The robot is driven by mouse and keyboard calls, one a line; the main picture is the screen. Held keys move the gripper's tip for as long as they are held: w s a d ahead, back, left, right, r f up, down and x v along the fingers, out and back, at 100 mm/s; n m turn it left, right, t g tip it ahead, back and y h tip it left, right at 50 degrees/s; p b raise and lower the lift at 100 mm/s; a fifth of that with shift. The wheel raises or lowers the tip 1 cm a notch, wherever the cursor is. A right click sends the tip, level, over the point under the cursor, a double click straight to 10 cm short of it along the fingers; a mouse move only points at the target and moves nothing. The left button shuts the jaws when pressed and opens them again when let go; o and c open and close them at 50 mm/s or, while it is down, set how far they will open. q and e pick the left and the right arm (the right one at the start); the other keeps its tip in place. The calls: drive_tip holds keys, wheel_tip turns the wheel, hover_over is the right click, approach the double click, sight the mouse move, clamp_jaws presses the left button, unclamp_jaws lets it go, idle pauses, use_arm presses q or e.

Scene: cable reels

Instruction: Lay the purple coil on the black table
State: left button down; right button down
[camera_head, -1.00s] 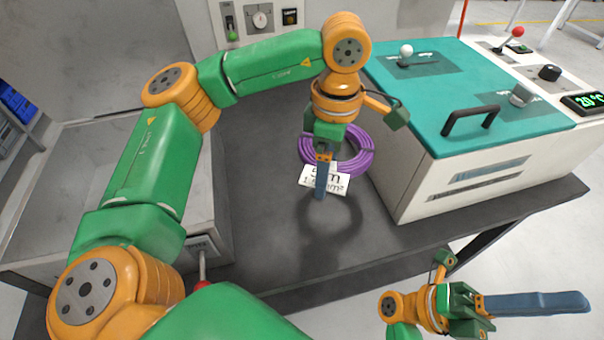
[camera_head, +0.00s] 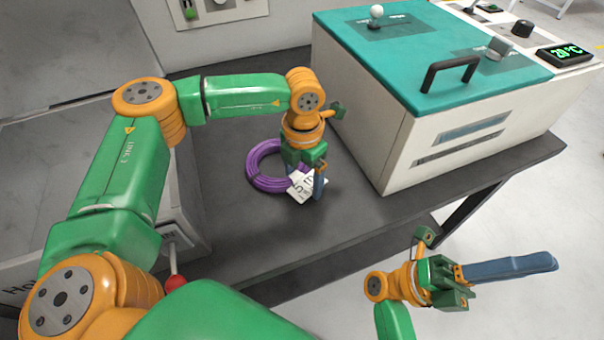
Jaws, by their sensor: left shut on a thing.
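The purple coil (camera_head: 264,184) is a ring of cable with a white printed tag (camera_head: 303,188) at its right front. It is low over the black table (camera_head: 350,222), with little shadow gap visible, and looks flat; I cannot tell if it rests fully on it. My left gripper (camera_head: 318,186) points down at the coil's right side and is shut on the coil; the wrist and tag hide the grip itself. My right gripper (camera_head: 508,275) is out past the table's front edge, over the floor, away from the coil. Its blue fingers overlap in this view.
A white machine with a teal lid (camera_head: 430,50) and black handle (camera_head: 450,72) stands right of the coil. A grey metal unit (camera_head: 60,150) stands at the left, with a red-knobbed lever (camera_head: 175,282). The table in front of the coil is clear.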

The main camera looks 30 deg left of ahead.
use_arm(q)
unclamp_jaws()
wheel_tip(320, 180, up, 12)
drive_tip(key=shift+b, duration=0.45)
drive_tip(key=shift+r, duration=0.1)
